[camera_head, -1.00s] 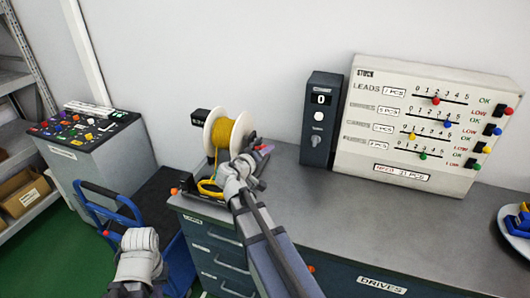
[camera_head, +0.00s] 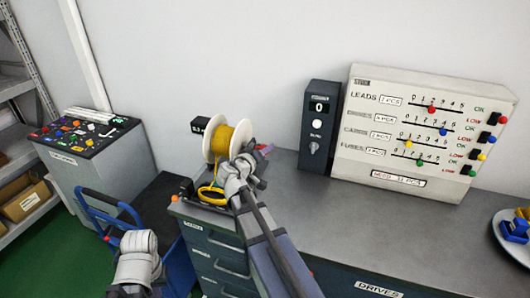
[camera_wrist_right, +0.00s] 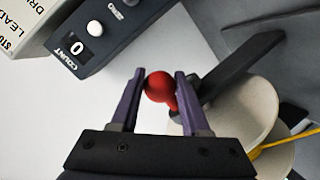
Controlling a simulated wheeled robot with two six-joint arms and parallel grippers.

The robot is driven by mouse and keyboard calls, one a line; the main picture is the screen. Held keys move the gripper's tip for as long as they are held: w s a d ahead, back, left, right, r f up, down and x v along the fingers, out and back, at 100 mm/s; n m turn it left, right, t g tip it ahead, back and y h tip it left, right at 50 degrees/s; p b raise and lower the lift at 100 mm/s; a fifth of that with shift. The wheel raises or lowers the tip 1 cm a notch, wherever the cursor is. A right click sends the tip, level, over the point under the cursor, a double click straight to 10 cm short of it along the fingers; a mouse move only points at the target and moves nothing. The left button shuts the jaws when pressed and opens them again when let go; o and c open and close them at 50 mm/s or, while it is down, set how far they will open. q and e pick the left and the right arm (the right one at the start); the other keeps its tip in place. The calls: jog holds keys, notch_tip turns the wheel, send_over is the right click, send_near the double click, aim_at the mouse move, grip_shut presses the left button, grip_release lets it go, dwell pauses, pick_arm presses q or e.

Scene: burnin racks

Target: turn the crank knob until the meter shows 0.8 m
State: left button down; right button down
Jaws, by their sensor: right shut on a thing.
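The crank knob is a red ball (camera_wrist_right: 160,87) on a dark crank arm (camera_wrist_right: 228,82), seen in the right wrist view beside the white spool (camera_wrist_right: 245,108). My right gripper (camera_wrist_right: 157,77) is shut on the red knob, one finger on each side. In the head view my right gripper (camera_head: 246,163) is at the right side of the spool of yellow lead (camera_head: 221,143) and hides the knob. The meter (camera_head: 199,125) is a small black box left of the spool; its small digits look like 0.3, but I cannot be sure. My left gripper (camera_head: 137,262) is low at the left, its fingers hidden.
A dark counter box (camera_head: 319,128) reading 0 and a white stock board (camera_head: 425,135) stand at the back of the grey bench (camera_head: 350,225). A plate with blue parts (camera_head: 514,232) is at the right. A blue cart handle (camera_head: 105,200) is at the left.

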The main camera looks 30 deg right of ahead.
jog(key=shift+w+d+r+p, duration=0.45)
jog(key=shift+w+r+p, duration=0.25)
jog(key=shift+r, duration=0.15)
jog(key=shift+w+d, duration=0.1)
jog(key=shift+d, duration=0.05)
jog(key=shift+w+d+r+p, duration=0.25)
jog(key=shift+w+d, duration=0.2)
jog(key=shift+d, duration=0.05)
jog(key=shift+w+d+r+p, duration=0.25)
jog(key=shift+w+d, duration=0.15)
jog(key=shift+d, duration=0.1)
jog(key=shift+x, duration=1.3)
jog(key=shift+w+r, duration=0.15)
